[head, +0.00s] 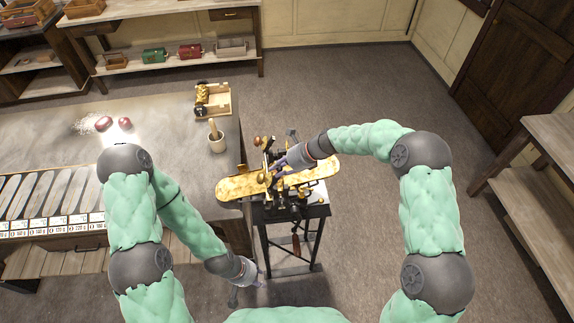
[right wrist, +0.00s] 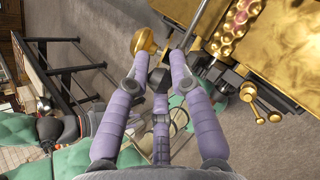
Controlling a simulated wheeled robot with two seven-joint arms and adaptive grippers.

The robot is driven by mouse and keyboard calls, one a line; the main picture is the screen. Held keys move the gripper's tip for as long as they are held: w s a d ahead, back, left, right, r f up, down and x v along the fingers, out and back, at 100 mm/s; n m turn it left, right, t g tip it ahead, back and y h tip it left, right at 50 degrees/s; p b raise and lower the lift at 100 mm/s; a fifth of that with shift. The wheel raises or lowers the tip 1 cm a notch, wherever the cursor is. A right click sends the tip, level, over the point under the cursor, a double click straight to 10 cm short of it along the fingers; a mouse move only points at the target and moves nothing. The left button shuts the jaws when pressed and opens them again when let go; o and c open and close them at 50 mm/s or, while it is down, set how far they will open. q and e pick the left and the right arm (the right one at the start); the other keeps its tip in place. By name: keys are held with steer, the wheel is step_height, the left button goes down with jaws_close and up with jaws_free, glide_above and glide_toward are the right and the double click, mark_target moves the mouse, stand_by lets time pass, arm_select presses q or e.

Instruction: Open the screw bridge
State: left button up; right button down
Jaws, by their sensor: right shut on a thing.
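The drop roller (head: 240,187) stands on a small dark stand, with brass trays to both sides and dark metal parts between. My right gripper (head: 279,162) is over its middle, at the upper side. In the right wrist view my right gripper (right wrist: 160,72) is shut on a small dark part beside a brass knob (right wrist: 145,41). I take this part to be on the screw bridge, whose full shape is hidden by the fingers and arm. My left gripper (head: 260,279) hangs low, left of the stand and apart from the roller; its fingers are too small to read.
A grey workbench (head: 170,155) lies to the left, with a cup (head: 217,141) and a wooden tray (head: 219,99) near its right edge. A wooden shelf (head: 545,170) stands at the right. The floor (head: 370,90) beyond the roller is clear.

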mark_target(262, 175)
steer(key=a, duration=0.2)
steer(key=a+r+p, duration=0.1)
steer(key=a, duration=0.1)
steer(key=shift+s, duration=0.1)
steer(key=shift+s+a+f, duration=0.15)
steer(key=shift+a, duration=1.15)
steer(key=c, duration=1.4)
jaws_free()
steer(key=o, duration=0.3)
steer(key=shift+a+f, duration=0.15)
steer(key=shift+s+d+r, duration=0.1)
steer(key=shift+d+r, duration=0.15)
steer(key=shift+d, duration=0.1)
steer(key=v, duration=1.1)
steer(key=shift+r, duration=0.15)
